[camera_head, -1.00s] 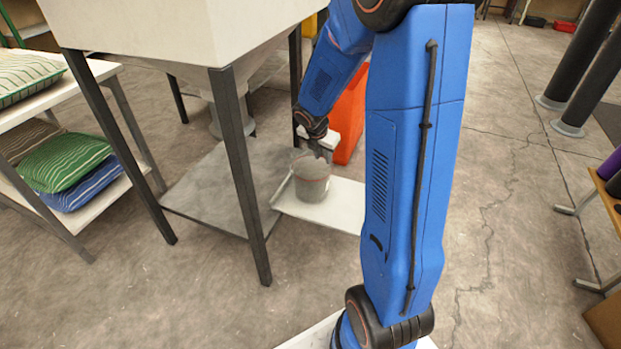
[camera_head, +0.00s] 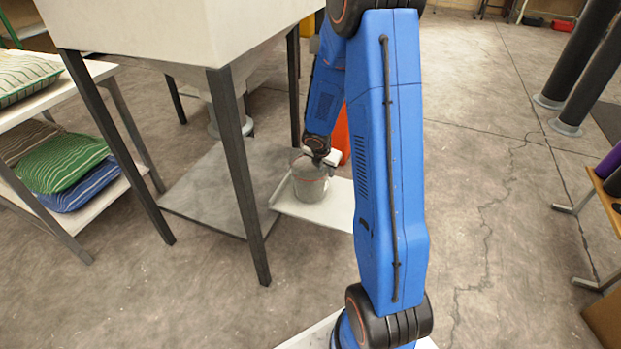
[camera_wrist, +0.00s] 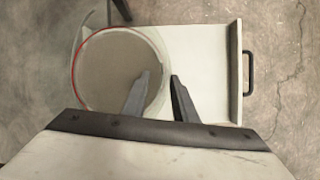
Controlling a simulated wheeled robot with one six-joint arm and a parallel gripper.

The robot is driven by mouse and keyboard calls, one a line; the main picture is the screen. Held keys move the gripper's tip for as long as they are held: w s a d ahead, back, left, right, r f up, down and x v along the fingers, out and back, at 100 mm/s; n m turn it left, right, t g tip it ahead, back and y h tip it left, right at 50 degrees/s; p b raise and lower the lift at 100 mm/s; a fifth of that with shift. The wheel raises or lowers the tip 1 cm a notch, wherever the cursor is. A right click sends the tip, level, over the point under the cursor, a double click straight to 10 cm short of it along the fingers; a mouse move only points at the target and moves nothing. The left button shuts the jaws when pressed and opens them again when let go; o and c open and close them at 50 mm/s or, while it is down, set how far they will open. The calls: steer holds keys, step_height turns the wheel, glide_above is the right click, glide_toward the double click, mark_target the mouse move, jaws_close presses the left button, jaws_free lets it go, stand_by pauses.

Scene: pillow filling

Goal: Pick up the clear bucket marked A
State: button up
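A clear bucket (camera_head: 311,184) with a thin red line around it stands on a white tray (camera_head: 330,212). No letter A can be read on it. In the wrist view the bucket (camera_wrist: 112,62) is seen from above, with grey-brown showing inside its round rim. My gripper (camera_wrist: 160,77) is at the bucket's right side, with one finger over the inside and the other just outside the rim. The fingers are apart, with the bucket's wall between them. Whether they touch the wall I cannot tell. In the head view my gripper (camera_head: 324,166) is small and partly hidden.
A dark-legged stand with a large white hopper (camera_head: 140,28) rises left of the bucket, its leg (camera_head: 240,175) close by. An orange object (camera_head: 341,135) stands behind the bucket. Pillows (camera_head: 68,162) lie on a shelf at left.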

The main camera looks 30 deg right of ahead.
steer(key=shift+x, duration=1.25)
jaws_close()
stand_by(0.5)
